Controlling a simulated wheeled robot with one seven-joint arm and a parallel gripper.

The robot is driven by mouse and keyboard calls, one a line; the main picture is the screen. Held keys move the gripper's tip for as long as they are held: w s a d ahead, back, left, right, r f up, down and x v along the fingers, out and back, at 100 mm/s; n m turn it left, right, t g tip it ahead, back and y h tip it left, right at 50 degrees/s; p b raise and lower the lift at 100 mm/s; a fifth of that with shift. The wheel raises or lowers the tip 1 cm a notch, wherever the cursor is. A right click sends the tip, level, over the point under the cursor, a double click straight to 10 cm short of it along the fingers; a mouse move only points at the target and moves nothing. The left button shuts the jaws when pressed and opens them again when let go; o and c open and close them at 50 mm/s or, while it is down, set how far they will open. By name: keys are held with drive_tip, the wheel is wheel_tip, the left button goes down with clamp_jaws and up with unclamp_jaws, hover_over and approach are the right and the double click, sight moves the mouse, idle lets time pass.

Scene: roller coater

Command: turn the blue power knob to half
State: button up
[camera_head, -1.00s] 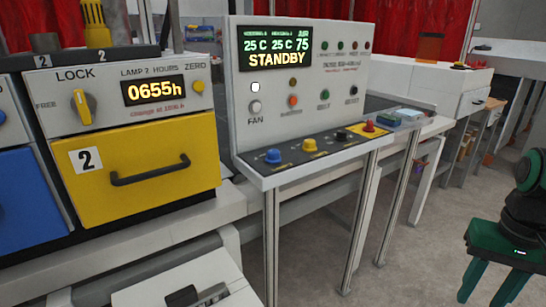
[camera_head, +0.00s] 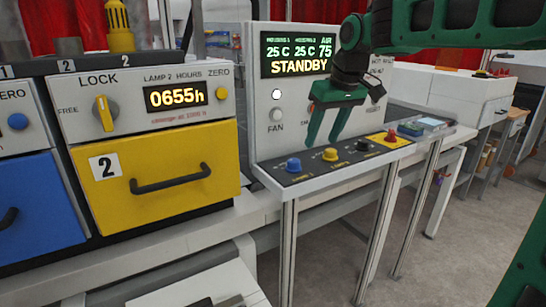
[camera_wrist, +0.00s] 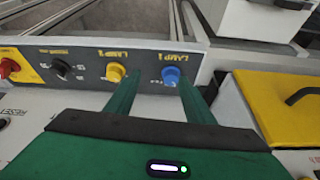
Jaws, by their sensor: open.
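The blue knob (camera_head: 293,165) stands at the left end of the sloped console shelf. Its label reads LAMP 1, upside down, in the wrist view, where the blue knob (camera_wrist: 171,77) shows between my fingertips, close to the right one. My gripper (camera_head: 324,142) is open and empty, fingers pointing down over the shelf. In the head view it appears right of the blue knob, in front of the upright panel. I see no contact with the knob. A yellow knob (camera_head: 330,154) is beside the blue one; in the wrist view it lies outside my left finger.
A black knob (camera_head: 363,145) and a red knob (camera_head: 390,136) continue along the shelf. The upright panel (camera_head: 265,150) rises behind, its display (camera_head: 297,52) reading STANDBY. A yellow drawer (camera_head: 155,205) with a black handle is at left.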

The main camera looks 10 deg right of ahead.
sight(293, 160)
drive_tip(key=w+a+n, duration=0.1)
drive_tip(key=w+a, duration=0.2)
drive_tip(key=a, duration=0.1)
drive_tip(key=x, duration=0.9)
drive_tip(key=shift+w+a+f, duration=0.1)
drive_tip(key=shift+w+f, duration=0.1)
drive_tip(key=shift+w, duration=0.05)
drive_tip(key=shift+c, duration=0.4)
drive_tip(key=c, duration=1)
